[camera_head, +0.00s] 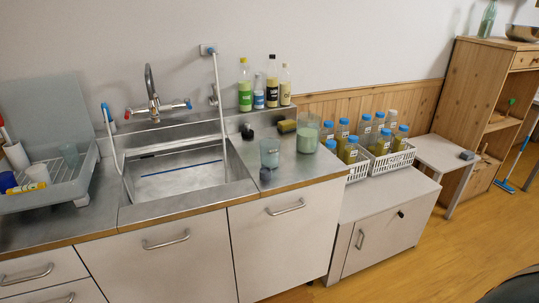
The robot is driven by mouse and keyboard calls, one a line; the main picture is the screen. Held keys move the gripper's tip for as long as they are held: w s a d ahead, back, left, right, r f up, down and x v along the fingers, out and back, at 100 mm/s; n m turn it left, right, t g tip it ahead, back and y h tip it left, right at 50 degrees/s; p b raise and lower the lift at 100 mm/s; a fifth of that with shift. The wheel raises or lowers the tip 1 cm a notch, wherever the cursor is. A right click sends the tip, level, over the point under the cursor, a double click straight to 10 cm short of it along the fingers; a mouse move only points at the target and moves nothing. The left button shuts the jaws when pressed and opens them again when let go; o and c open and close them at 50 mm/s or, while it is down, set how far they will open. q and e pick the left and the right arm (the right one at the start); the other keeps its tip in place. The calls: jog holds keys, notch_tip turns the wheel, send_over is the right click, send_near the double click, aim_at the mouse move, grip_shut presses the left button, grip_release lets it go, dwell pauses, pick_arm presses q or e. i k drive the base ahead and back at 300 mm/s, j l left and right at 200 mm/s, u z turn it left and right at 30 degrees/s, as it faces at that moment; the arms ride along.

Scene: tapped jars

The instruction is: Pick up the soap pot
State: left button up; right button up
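No thing in view is plainly marked as the soap pot. A clear pot with pale green contents (308,134) stands upright on the steel counter right of the sink, and it may be the soap pot. A pale, see-through cup (270,153) stands left of it, near the basin's right edge. A small dark object (265,175) lies at the counter's front, and another (247,132) lies behind the cup. Neither of my grippers is in view.
Several bottles, one of them green (245,86), stand on the ledge behind the counter. A yellowish sponge (287,127) lies behind the pot. White baskets (390,161) of blue-capped jars sit on the lower cabinet at right. A tap (152,97) rises behind the sink (175,176).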

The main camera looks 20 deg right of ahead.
aim_at(270, 147)
jog(key=i+l, duration=0.1)
jog(key=l, duration=0.3)
jog(key=i+l, duration=0.1)
jog(key=l, duration=0.3)
jog(key=i+l, duration=0.1)
jog(key=l, duration=0.25)
jog(key=i+l, duration=0.1)
jog(key=l, duration=0.3)
jog(key=i+l, duration=0.1)
jog(key=l, duration=0.3)
